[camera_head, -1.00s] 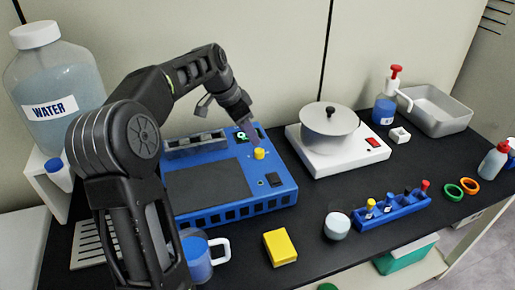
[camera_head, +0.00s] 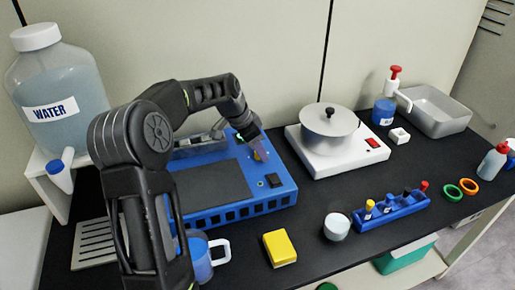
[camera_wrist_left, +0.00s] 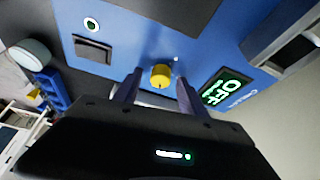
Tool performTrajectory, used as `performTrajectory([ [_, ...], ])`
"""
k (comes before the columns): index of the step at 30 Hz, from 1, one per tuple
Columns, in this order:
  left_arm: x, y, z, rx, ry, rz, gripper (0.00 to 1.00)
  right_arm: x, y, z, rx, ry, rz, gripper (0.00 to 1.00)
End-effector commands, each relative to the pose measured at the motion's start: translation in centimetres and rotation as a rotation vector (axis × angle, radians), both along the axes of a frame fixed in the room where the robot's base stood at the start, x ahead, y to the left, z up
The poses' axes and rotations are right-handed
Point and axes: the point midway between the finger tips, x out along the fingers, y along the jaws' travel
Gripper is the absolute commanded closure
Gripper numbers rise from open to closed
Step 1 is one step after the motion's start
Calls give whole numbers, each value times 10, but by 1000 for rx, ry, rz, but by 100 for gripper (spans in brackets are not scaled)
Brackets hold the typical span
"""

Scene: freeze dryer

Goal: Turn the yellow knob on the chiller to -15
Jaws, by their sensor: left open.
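The blue chiller (camera_head: 285,197) stands on the black bench in the middle left of the head view; its blue panel (camera_wrist_left: 125,28) fills the upper part of the left wrist view. The yellow knob (camera_wrist_left: 160,76) sits on this panel and shows between my two fingertips. In the head view the knob (camera_head: 259,155) is mostly hidden by my left gripper (camera_head: 255,148). My left gripper (camera_wrist_left: 158,88) is open, with one finger on each side of the knob; I cannot tell whether they touch it. The display (camera_wrist_left: 221,90) beside the knob reads OFF. My right gripper is not in view.
A white hotplate (camera_head: 345,160) with a metal pot (camera_head: 329,122) stands right of the chiller. A water jug (camera_head: 60,90) is at the left. A blue mug (camera_head: 200,262), a yellow block (camera_head: 280,248) and a blue tube rack (camera_head: 395,212) lie in front.

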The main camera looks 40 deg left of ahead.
Motion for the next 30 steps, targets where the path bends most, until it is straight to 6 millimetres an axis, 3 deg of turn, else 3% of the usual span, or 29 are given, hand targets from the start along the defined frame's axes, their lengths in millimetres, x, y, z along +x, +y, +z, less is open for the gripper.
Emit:
performTrajectory([
  [2, 0, 0, 0, 0, 0, 0, 53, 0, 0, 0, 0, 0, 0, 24],
  [19, 0, 0, 0, 0, 0, 0, 100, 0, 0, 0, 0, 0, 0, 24],
  [30, 0, 0, 0, 0, 0, 7, 100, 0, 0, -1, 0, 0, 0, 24],
])
